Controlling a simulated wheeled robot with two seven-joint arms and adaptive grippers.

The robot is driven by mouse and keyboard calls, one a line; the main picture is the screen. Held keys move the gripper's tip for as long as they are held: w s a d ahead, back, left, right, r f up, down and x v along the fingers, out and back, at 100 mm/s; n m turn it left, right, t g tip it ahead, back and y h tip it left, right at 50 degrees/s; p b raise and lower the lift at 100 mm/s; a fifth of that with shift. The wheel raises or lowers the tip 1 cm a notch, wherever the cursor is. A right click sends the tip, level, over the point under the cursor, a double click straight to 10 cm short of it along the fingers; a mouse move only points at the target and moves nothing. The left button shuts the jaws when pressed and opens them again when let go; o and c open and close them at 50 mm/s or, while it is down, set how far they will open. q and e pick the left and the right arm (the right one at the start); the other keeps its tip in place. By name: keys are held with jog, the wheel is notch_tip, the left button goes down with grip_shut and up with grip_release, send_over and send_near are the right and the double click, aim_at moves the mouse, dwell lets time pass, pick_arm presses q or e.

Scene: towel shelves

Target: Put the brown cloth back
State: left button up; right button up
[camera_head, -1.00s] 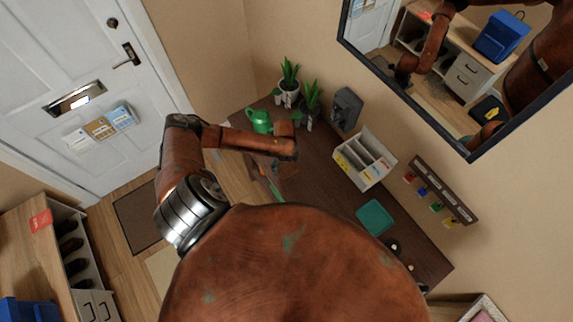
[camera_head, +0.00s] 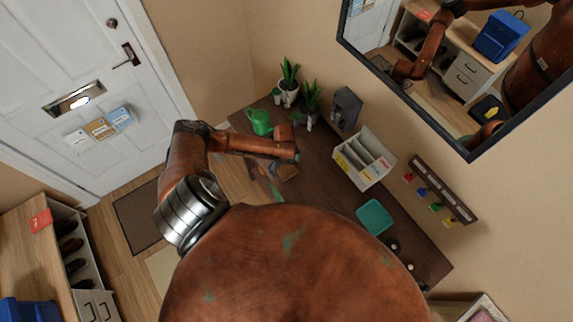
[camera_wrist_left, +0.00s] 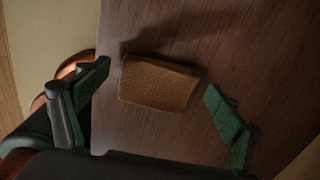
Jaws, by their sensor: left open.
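The brown cloth (camera_wrist_left: 158,84) is a folded, textured square lying flat on the dark wooden table (camera_wrist_left: 215,40) in the left wrist view. In the head view a brown edge of it (camera_head: 288,171) shows beside my left gripper (camera_head: 269,178), mostly hidden by the arm. My left gripper (camera_wrist_left: 157,92) is open, with one green fingertip on each side of the cloth and a gap to each. The cloth is not held. My right gripper does not show.
On the table stand a green watering can (camera_head: 260,121), potted plants (camera_head: 289,84), a divided white box (camera_head: 364,160) and a teal tray (camera_head: 375,217). A key rack (camera_head: 442,190) and a mirror (camera_head: 474,154) hang on the wall. The table edge is near the left finger.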

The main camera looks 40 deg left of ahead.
aim_at(285, 167)
pick_arm(q)
notch_tip(285, 167, up, 12)
jog(key=b, duration=0.1)
dwell(0.5)
jog(key=shift+c, duration=0.6)
